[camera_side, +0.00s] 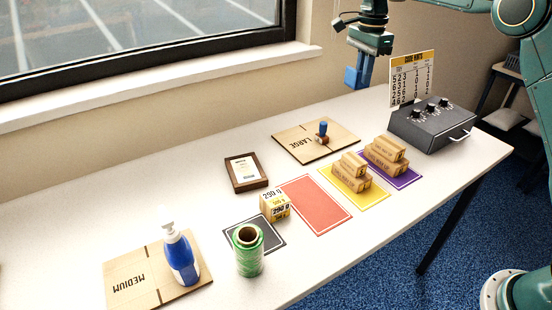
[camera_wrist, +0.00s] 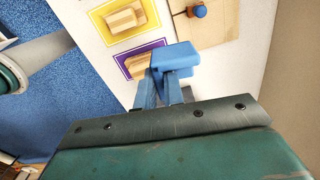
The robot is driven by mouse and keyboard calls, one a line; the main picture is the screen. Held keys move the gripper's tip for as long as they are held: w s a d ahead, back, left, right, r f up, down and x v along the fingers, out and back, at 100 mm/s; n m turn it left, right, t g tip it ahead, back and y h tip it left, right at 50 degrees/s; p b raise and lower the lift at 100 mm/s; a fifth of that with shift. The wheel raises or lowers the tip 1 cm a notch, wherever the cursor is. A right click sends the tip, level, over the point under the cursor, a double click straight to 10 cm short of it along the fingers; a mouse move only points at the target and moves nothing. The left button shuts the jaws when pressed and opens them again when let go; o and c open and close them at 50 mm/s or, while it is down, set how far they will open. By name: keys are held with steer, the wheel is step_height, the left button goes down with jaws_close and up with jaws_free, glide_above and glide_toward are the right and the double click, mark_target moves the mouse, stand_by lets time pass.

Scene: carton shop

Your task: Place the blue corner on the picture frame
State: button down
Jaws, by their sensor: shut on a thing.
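The blue corner (camera_wrist: 175,56) is held between the fingers of my gripper (camera_wrist: 163,90), seen in the wrist view. In the side view my gripper (camera_side: 362,70) is high above the back of the table, near the wall, with the blue corner (camera_side: 352,78) at its tip; its exact outline is hard to separate from the blue fingers. The picture frame (camera_side: 246,172) lies on the table at the middle left, brown with a pale inner sheet. It is well apart from my gripper and does not show in the wrist view.
A code sign (camera_side: 412,78) and black control box (camera_side: 433,124) stand right of my gripper. A LARGE board (camera_side: 295,146) bears a blue-topped stamp (camera_side: 323,130). Small cartons sit on yellow (camera_side: 372,199) and purple (camera_side: 408,180) mats. A red mat (camera_side: 315,205) is bare. A pump bottle (camera_side: 180,258) and green roll (camera_side: 248,252) stand in front.

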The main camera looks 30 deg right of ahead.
steer(key=w+a, duration=0.2)
steer(key=a, duration=1.1)
steer(key=w+a+n, duration=0.1)
steer(key=w+a, duration=0.1)
steer(key=a, duration=1.2)
steer(key=shift+w+f, duration=0.2)
steer(key=shift+f, duration=0.05)
steer(key=shift+f, duration=0.15)
glide_above(263, 175)
step_height(263, 175, down, 14)
steer(key=shift+f, duration=0.1)
steer(key=shift+f, duration=2.75)
steer(key=shift+f, duration=0.15)
